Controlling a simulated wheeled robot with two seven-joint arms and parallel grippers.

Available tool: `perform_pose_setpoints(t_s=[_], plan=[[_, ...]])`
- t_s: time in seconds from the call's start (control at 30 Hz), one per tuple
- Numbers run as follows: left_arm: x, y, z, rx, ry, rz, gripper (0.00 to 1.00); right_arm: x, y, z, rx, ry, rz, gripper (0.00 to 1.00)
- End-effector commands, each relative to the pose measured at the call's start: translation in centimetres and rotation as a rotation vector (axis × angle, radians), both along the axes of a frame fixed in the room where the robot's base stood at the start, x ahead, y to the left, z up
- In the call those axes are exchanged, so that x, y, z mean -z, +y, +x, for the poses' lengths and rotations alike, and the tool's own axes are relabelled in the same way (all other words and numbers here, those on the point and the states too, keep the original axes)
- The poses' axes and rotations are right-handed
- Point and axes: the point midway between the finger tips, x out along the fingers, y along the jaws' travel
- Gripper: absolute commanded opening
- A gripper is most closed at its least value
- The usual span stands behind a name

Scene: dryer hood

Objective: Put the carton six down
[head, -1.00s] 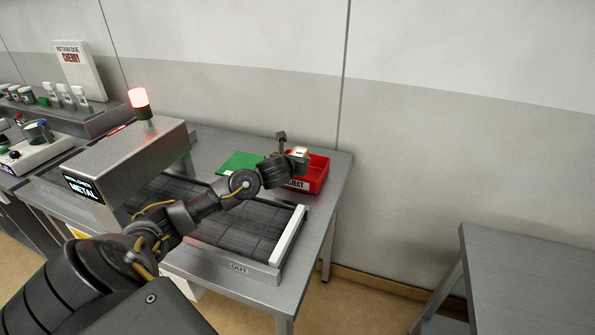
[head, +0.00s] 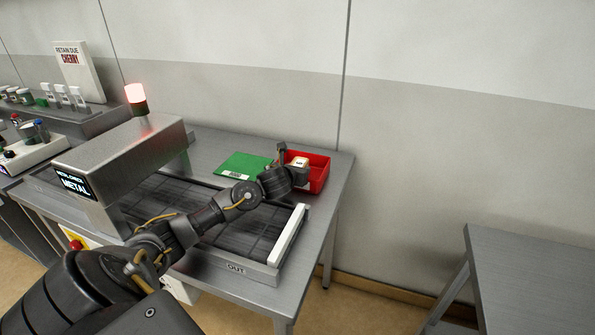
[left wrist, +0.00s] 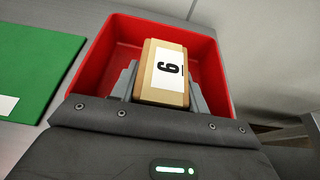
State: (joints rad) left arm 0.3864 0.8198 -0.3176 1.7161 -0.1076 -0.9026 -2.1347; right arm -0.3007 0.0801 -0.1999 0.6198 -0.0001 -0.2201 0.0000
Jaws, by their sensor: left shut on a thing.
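The carton six (left wrist: 165,72) is a small tan box with a white label bearing a 6. In the left wrist view my left gripper (left wrist: 164,85) is shut on it, one finger on each side. The carton (head: 301,161) also shows in the head view, over the red reject bin (head: 319,172). In the left wrist view the red bin (left wrist: 210,50) surrounds the carton, which appears within or just above its walls. I cannot tell whether it touches the floor of the bin. My right gripper is not in view.
A green mat (head: 245,166) with a white label lies left of the bin. The metal checker (head: 128,165) has a lit red lamp (head: 136,95) and shows METAL. Its belt (head: 245,235) ends at a white bar (head: 288,233). An empty grey table (head: 540,280) stands at right.

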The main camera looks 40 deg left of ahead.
Motion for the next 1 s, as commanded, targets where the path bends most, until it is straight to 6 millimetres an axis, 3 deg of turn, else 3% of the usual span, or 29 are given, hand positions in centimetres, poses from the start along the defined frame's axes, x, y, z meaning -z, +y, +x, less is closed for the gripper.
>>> perform_pose_setpoints(t_s=[0.1, 0.13, 0.27, 0.53, 0.7, 0.77, 1.0], plan=[[0.2, 0.0, 0.0, 0.000, 0.003, 0.000, 0.16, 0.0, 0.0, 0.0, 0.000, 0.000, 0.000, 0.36], [0.3, -0.1, -0.1, 0.001, 0.005, 0.000, 0.49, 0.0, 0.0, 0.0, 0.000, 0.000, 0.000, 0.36], [0.4, -0.1, -0.1, 0.001, 0.006, 0.000, 0.66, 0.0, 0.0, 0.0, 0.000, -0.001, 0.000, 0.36], [0.3, -0.1, -0.1, 0.001, 0.008, 0.000, 0.67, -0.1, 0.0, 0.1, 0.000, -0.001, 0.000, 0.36], [-1.4, -0.2, -0.1, 0.001, 0.009, -0.002, 0.67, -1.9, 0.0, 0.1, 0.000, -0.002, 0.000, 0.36], [-1.1, -0.4, -1.1, 0.004, 0.009, 0.003, 0.67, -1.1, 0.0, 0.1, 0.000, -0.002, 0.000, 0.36], [-3.4, -2.1, -5.9, 0.004, 0.006, 0.004, 0.67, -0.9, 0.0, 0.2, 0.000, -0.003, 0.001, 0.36]])
